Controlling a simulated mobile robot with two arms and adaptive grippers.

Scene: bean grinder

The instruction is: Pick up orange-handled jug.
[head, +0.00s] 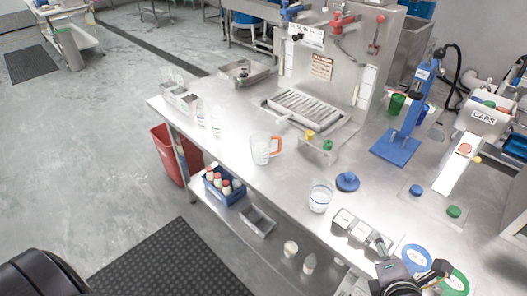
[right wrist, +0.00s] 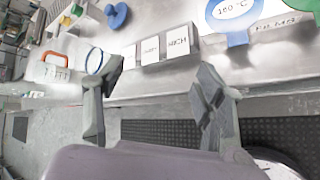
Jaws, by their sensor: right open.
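The orange-handled jug (head: 261,150) is clear and stands upright near the table's front edge, its orange handle on its right in the head view. In the right wrist view the jug (right wrist: 58,72) is at the left, partly behind a clear cup with a blue rim. My right gripper (head: 410,257) is at the bottom right of the head view, by the table's front edge, well apart from the jug. In the right wrist view its fingers (right wrist: 155,100) are spread with nothing between them. My left gripper is not in view.
A clear cup (head: 320,198) stands between the jug and my right gripper. Nearby are a blue round knob-like piece (head: 347,182), a block with white labels (head: 358,230) and a blue press (head: 403,130).

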